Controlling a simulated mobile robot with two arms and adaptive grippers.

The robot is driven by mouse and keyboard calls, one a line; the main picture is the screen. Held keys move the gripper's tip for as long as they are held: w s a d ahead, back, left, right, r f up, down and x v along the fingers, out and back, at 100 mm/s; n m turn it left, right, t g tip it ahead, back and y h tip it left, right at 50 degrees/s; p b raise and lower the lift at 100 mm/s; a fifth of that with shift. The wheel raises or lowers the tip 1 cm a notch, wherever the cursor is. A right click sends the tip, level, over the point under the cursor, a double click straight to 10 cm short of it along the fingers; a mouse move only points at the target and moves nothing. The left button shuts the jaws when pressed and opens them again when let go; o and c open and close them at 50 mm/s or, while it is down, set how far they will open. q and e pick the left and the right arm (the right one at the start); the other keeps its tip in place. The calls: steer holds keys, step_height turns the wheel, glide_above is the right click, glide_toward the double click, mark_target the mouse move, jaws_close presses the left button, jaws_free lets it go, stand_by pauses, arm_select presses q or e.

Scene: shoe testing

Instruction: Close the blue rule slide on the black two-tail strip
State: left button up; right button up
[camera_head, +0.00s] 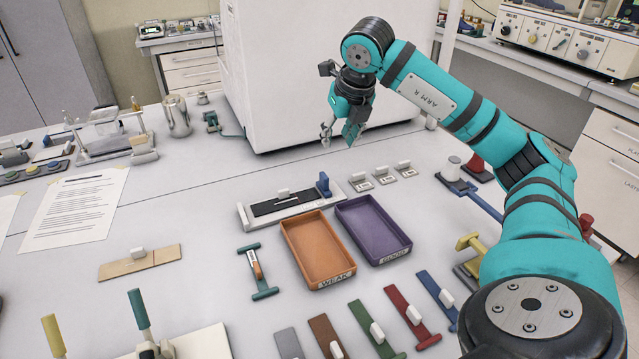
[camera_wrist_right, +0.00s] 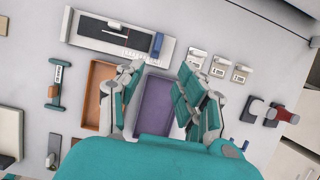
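A black strip (camera_head: 270,206) with a white tab on it lies along a pale grey rule (camera_head: 244,219) on the table; the strip also shows in the right wrist view (camera_wrist_right: 98,28). The blue slide (camera_head: 323,184) stands upright at the rule's right end, close to the strip's right end; it also shows in the right wrist view (camera_wrist_right: 157,43). I cannot tell whether slide and strip touch. My right gripper (camera_head: 341,136) is above the table, behind and right of the rule. In the right wrist view its fingers (camera_wrist_right: 160,88) are apart with nothing between them. My left gripper does not show.
An orange tray (camera_head: 287,239) marked WEAK and a purple tray (camera_head: 342,213) stand in front of the rule. Several small labelled blocks (camera_head: 382,174) sit to its right. A large white cabinet (camera_head: 285,70) stands behind. Several coloured strips (camera_head: 405,310) lie at the front.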

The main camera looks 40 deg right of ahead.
mark_target(325, 176)
steer(key=p+x, duration=0.1)
steer(key=x, duration=1.5)
steer(key=shift+a+p, duration=0.15)
steer(key=shift+p, duration=0.25)
steer(key=shift+w+f, duration=0.15)
steer(key=shift+f, duration=0.3)
jaws_close()
